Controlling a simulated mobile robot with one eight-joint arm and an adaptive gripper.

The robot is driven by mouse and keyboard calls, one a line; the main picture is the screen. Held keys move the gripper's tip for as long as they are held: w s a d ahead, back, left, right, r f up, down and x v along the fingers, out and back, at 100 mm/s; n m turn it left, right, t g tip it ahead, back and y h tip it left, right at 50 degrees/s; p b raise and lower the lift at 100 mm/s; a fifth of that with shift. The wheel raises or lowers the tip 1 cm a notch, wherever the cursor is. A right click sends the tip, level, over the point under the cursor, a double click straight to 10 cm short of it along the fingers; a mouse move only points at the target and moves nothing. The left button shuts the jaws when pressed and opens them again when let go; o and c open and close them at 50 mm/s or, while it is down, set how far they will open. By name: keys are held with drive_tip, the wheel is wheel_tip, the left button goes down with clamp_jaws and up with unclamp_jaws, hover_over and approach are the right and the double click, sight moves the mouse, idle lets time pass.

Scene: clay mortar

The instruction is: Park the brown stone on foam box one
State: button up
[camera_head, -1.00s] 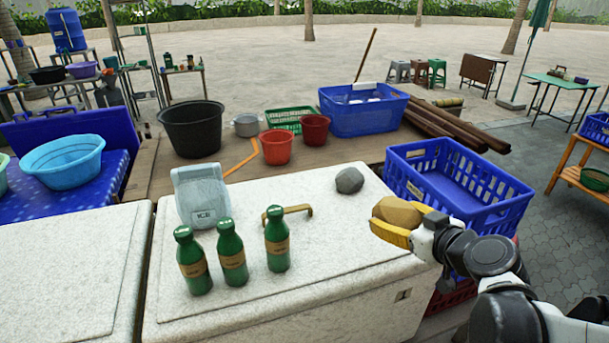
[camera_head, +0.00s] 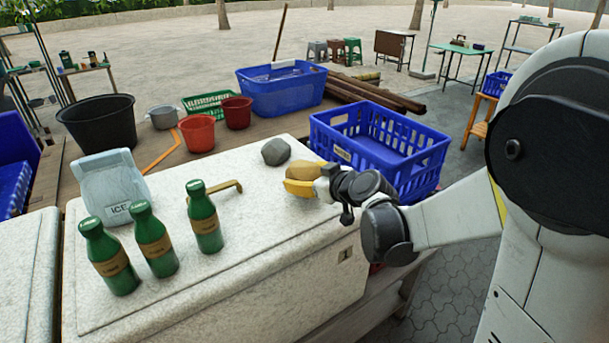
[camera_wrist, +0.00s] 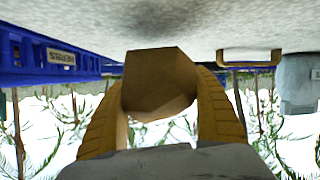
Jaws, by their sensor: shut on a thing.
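The brown stone (camera_head: 306,171) is between the yellow fingers of my gripper (camera_head: 302,184), at the right end of the nearer full white foam box (camera_head: 240,245). In the wrist view the angular stone (camera_wrist: 160,82) sits between both fingers of my gripper (camera_wrist: 160,95), which are shut on it. The speckled white box surface (camera_wrist: 210,22) fills the top of that inverted view. I cannot tell whether the stone touches the lid. Another foam box (camera_head: 25,265) is cut off at the left.
A grey stone (camera_head: 276,152) lies on the lid just beyond my gripper. The lid also bears a brass handle (camera_head: 222,188), an ice bag (camera_head: 112,185) and green bottles (camera_head: 204,217). A blue crate (camera_head: 385,150) stands right behind. The lid's front right is clear.

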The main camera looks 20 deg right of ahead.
drive_tip(key=shift+f+b, duration=0.5)
drive_tip(key=shift+f, duration=0.85)
drive_tip(key=shift+f, duration=0.2)
drive_tip(key=o, duration=1.4)
drive_tip(key=shift+r, duration=0.15)
